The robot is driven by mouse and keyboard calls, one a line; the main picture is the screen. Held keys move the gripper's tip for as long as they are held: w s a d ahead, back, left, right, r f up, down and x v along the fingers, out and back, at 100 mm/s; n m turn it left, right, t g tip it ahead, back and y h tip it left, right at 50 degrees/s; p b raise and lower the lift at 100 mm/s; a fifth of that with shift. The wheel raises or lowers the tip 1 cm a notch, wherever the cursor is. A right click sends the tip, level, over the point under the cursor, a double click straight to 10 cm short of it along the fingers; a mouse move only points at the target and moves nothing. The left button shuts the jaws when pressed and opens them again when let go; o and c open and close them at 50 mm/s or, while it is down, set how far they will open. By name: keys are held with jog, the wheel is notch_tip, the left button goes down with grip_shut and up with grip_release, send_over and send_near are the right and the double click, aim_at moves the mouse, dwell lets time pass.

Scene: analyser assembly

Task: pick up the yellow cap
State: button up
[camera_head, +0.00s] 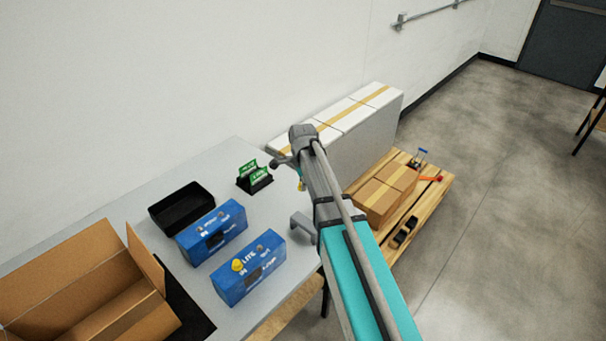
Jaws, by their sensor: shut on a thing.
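My gripper (300,178) is at the far end of my arm, above the right side of the grey table, and is mostly hidden behind the arm. It is shut on a small yellow cap (301,185), of which only a little shows beside the arm. Another yellow piece (237,265) sits at the blue box marked LITE (262,277), left of and nearer than my gripper.
The grey table (222,178) also bears a second blue box (205,240), a black bin (172,213), a green-and-black card holder (254,180) and an open carton (60,295). White taped boxes (385,110) and a wooden pallet (435,190) with brown cartons stand beyond my arm.

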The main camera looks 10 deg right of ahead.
jog(key=s+r+p, duration=0.1)
jog(key=s+r, duration=0.1)
jog(key=s, duration=0.3)
jog(key=shift+s+r+p, duration=0.2)
jog(key=shift+s+p, duration=0.05)
jog(key=shift+p, duration=0.15)
jog(key=shift+d, duration=0.1)
dwell(0.4)
